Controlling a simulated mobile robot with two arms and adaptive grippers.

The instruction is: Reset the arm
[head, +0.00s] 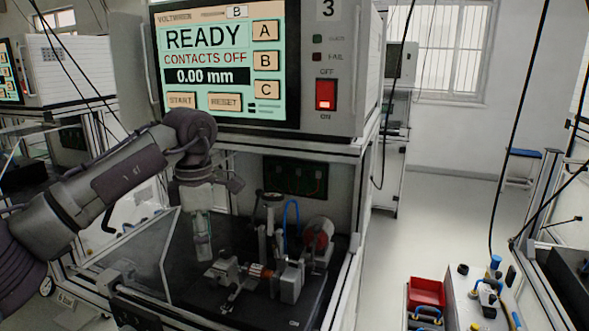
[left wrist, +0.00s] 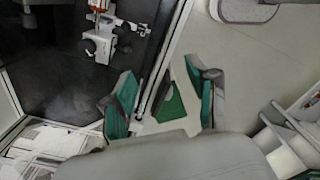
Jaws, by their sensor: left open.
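My left arm (head: 110,185) reaches in from the left in the head view. Its gripper (head: 203,250) points down over the dark bed of test station 3, left of the clamping fixture (head: 288,280). It looks apart from the fixture. In the left wrist view the two green-padded fingers (left wrist: 163,98) are spread, with nothing seen held between them. Part of the fixture (left wrist: 104,40) shows at the upper left there. The station screen (head: 222,65) reads READY, CONTACTS OFF, 0.00 mm, with START and RESET buttons. My right gripper is out of view.
A clear panel (head: 145,260) stands at the station's left front, close to my left arm. The station's metal frame post (head: 352,255) bounds the right side. A red bin (head: 427,292) and small tools lie on a bench at lower right. The pale floor (head: 425,200) between is clear.

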